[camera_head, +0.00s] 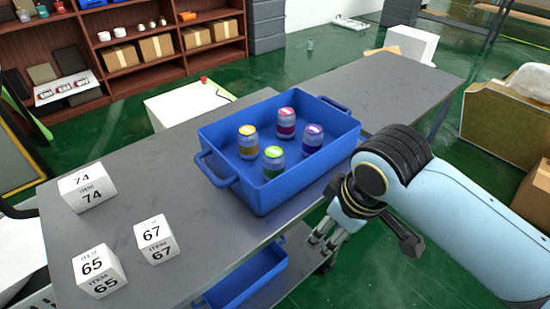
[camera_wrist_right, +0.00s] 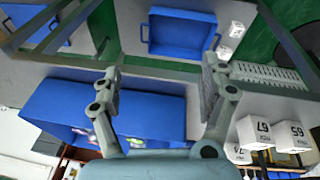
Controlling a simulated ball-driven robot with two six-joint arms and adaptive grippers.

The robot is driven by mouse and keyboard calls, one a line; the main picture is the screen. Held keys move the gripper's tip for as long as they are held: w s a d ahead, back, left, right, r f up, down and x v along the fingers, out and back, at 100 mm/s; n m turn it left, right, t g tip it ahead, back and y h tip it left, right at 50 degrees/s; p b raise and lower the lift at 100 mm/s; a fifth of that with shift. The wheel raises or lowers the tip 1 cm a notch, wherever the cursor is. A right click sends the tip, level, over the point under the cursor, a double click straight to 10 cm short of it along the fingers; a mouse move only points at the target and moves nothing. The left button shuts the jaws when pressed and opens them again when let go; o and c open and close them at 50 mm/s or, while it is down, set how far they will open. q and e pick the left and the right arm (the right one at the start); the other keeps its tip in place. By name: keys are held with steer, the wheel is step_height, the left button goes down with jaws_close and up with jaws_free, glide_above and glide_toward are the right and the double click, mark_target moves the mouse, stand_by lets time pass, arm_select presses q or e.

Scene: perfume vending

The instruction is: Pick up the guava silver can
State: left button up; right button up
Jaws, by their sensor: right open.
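Several silver cans with coloured lids and bands stand upright in a blue crate (camera_head: 225,183) on the grey table: a yellow one (camera_head: 248,143), a pink-red one (camera_head: 286,123), a green one (camera_head: 273,162) and a purple one (camera_head: 312,140). Their labels are too small to read, so I cannot tell which is guava. My right gripper (camera_head: 321,242) is open and empty, low beside the table's near edge, outside and below the crate. In the right wrist view my right gripper (camera_wrist_right: 160,68) has its fingers spread, with the crate (camera_wrist_right: 155,115) behind them. My left gripper is out of view.
White numbered boxes 74 (camera_head: 87,187), 67 (camera_head: 155,240) and 65 (camera_head: 99,272) stand on the table's left part. A second blue crate (camera_head: 245,280) sits lower, under the table edge. The table (camera_head: 390,88) is bare right of the upper crate.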

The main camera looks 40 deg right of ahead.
step_height(320, 180, up, 4)
steer(key=w, duration=0.2)
step_height(320, 180, up, 4)
steer(key=n+g, duration=0.3)
steer(key=n, duration=0.7)
glide_above(274, 151)
steer(key=shift+s+y+p, duration=0.35)
steer(key=shift+y+p, duration=0.05)
steer(key=shift+w+f, duration=0.15)
steer(key=shift+f, duration=0.05)
steer(key=f, duration=1)
steer(key=shift+w, duration=0.2)
steer(key=shift+r, duration=0.1)
steer(key=c, duration=1.4)
